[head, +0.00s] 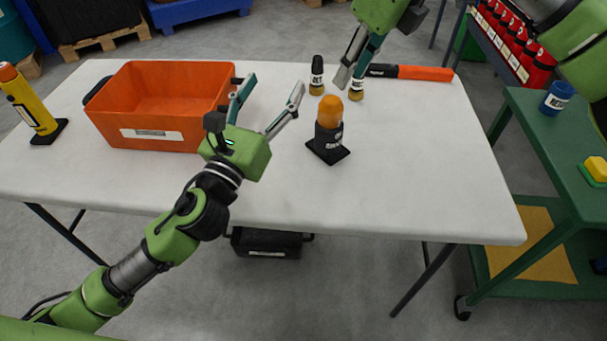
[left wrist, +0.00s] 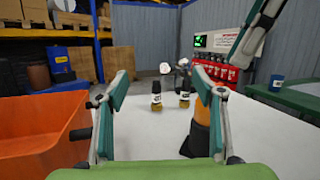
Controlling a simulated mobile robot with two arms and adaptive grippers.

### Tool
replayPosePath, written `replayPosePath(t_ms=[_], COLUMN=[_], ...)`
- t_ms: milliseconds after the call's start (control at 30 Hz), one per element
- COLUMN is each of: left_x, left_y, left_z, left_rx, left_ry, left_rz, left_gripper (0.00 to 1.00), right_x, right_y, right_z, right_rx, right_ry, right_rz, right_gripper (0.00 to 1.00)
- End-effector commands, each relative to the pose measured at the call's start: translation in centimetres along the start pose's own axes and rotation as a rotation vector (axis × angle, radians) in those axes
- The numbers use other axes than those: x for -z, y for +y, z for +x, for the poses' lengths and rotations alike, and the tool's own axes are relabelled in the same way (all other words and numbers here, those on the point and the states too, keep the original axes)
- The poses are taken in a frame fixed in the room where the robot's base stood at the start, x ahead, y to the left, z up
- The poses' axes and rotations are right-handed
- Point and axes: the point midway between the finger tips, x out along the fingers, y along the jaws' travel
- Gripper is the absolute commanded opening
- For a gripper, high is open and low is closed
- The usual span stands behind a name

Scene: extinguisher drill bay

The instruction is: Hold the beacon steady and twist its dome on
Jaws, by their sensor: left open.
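The beacon (head: 330,138) stands on the table with a black square base, a dark lettered body and an orange dome (head: 330,111) on top. I cannot tell whether the dome is threaded on. My left gripper (head: 274,84) is open and empty, left of the beacon, and does not touch it. In the left wrist view the beacon (left wrist: 201,115) shows partly hidden behind the right-hand finger. My right gripper (head: 350,82) hangs over the back of the table, behind the beacon, its fingers apart and nothing visible between them. One finger overlaps a small bottle in the picture.
Two small black-and-amber bottles (head: 317,76) and an orange-and-black baton (head: 410,72) are at the back. A green cart (head: 550,140) stands right. The table's front right is clear.

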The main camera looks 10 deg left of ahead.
Motion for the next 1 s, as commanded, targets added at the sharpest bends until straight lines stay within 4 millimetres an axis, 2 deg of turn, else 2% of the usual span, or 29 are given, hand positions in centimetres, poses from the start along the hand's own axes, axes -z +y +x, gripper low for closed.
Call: replayPosePath(t_ms=[33, 133, 200, 300, 467, 567, 667, 1000], left_x=[1.4, 4.7, 6.8, 9.1, 10.9, 11.3, 11.6, 13.2], left_y=[-2.5, -5.6, -6.8, -7.7, -8.4, -8.5, -8.4, -8.4], left_z=[-1.3, -4.0, -5.8, -7.8, -9.5, -9.2, -8.1, -1.6], left_rx=[0.031, 0.049, 0.041, 0.025, 0.010, 0.007, 0.007, 0.006], left_ry=[0.028, 0.096, 0.146, 0.201, 0.248, 0.254, 0.253, 0.252], left_rz=[0.010, 0.035, 0.047, 0.060, 0.070, 0.073, 0.074, 0.073], left_gripper=[0.62, 0.62, 0.62, 0.62, 0.62, 0.62, 0.62, 0.62], right_x=[0.0, 0.0, 0.0, 0.0, 0.0, 0.0, 0.0, 0.0], right_y=[0.0, 0.0, 0.0, 0.0, 0.0, 0.0, 0.0, 0.0], right_z=[0.0, 0.0, 0.0, 0.0, 0.0, 0.0, 0.0, 0.0], right_rx=[0.000, 0.000, 0.000, 0.000, 0.000, 0.000, 0.000, 0.000], right_ry=[0.000, 0.000, 0.000, 0.000, 0.000, 0.000, 0.000, 0.000], right_rz=[0.000, 0.000, 0.000, 0.000, 0.000, 0.000, 0.000, 0.000], right_gripper=[0.28, 0.28, 0.28, 0.28, 0.28, 0.28, 0.28, 0.28])
